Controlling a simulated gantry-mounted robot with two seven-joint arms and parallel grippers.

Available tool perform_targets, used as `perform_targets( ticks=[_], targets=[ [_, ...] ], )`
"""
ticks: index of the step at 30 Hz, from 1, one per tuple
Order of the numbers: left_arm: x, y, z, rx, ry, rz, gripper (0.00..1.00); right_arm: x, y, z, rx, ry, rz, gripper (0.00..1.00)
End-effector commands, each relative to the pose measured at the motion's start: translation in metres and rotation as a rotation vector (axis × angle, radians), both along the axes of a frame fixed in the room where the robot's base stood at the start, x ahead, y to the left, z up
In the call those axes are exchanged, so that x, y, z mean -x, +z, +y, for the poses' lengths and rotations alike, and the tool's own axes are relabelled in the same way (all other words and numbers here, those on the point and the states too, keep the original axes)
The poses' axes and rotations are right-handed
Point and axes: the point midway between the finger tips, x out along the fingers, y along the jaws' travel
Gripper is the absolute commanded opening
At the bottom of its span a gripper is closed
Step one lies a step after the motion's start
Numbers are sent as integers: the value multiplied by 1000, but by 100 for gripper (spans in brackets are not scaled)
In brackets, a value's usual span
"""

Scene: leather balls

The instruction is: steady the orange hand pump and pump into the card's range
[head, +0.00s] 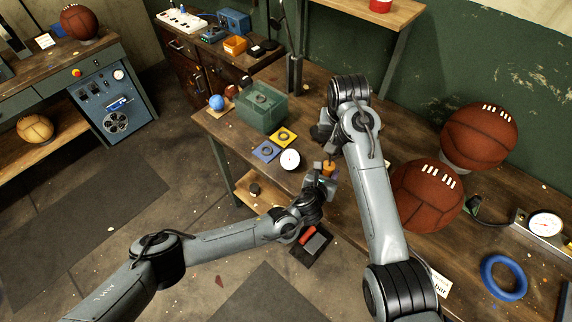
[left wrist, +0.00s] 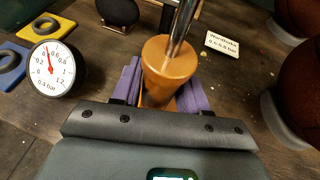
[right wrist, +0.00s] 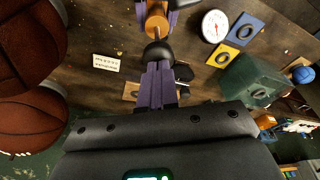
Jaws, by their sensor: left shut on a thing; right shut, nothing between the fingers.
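The orange hand pump (head: 329,168) stands on the workbench; its orange body (left wrist: 168,68) and shiny rod show in the left wrist view. My left gripper (head: 322,181) is shut around the orange body, purple fingers on both sides. My right gripper (right wrist: 158,75) is shut with nothing between its fingers; their tips are at the black knob (right wrist: 157,52) of the pump, and I cannot tell if they touch. The white gauge (left wrist: 50,69) lies beside the pump, its red needle pointing nearly straight up. The small printed card (left wrist: 235,45) lies on the bench, its range hard to read.
Two brown leather balls (head: 428,195) (head: 480,135) sit on the bench at right. A blue ring (head: 503,277) lies near the front. A green box (head: 262,107) and yellow and blue pads (head: 283,137) (head: 265,152) lie left of the pump. Another gauge (head: 544,224) is at far right.

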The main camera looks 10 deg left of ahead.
Motion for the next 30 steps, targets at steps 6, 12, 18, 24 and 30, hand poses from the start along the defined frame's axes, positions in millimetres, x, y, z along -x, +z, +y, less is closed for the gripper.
perform_targets(
  ticks=[6, 12, 18, 24, 30],
  targets=[
    [0, 0, 0, 0, 0, 0, 0, 1, -23, -1, 2, -1, 5, 0],
    [0, 0, 0, 1, -1, -1, 0, 1, -42, -1, 2, -1, 8, 0],
    [0, 0, 0, 1, -1, -1, 0, 1, -61, -2, 3, -3, 9, 0],
    [0, 0, 0, 0, 0, -1, 0, 1, -53, -1, 2, -1, 6, 0],
    [0, 0, 0, 0, 0, -1, 0, 0, -27, 0, 1, -1, 2, 0]
  ],
)
